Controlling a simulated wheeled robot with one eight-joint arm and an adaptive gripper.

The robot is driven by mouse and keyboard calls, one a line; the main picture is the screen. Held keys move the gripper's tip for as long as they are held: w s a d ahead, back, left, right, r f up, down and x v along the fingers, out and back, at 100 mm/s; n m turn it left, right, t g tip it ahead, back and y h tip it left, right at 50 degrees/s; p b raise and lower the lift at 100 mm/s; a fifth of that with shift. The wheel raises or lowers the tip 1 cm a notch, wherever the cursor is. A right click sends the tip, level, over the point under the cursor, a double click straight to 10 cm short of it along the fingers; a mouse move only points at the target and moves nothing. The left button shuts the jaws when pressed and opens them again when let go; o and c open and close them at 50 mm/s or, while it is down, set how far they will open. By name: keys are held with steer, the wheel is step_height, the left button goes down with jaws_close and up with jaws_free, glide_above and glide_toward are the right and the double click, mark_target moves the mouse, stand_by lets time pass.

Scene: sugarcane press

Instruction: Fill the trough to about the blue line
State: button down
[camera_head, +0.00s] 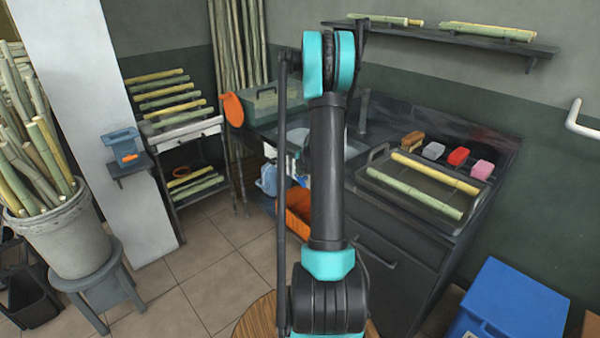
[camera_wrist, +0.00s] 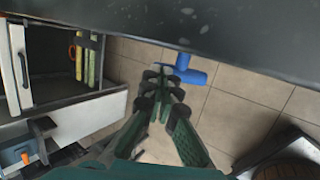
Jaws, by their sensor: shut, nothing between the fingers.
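In the head view I cannot make out a trough with a blue line for certain. A dark tray (camera_head: 425,183) on the counter right of my arm holds cane pieces (camera_head: 415,193). A small blue device (camera_head: 122,143) with an orange part stands on a little wall shelf; it also shows at the lower left of the wrist view (camera_wrist: 18,155). My gripper (camera_wrist: 163,80) is shut and empty in the wrist view, above the tiled floor. In the head view the gripper is hidden behind my arm.
A grey bucket of canes (camera_head: 65,240) stands on a stool at left. A rack (camera_head: 185,135) holds more canes. A sink (camera_head: 300,135) is partly behind my arm. A blue bin (camera_head: 510,305) is at lower right. In the wrist view a dark edge (camera_wrist: 220,25) crosses the top.

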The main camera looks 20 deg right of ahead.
steer(key=shift+w+a+g, duration=0.15)
steer(key=shift+w+g, duration=0.2)
steer(key=shift+g, duration=0.25)
steer(key=shift+w+a+f+n+g+h, duration=0.15)
steer(key=shift+w+n+g+h, duration=0.25)
steer(key=shift+g, duration=0.7)
steer(key=shift+w, duration=0.25)
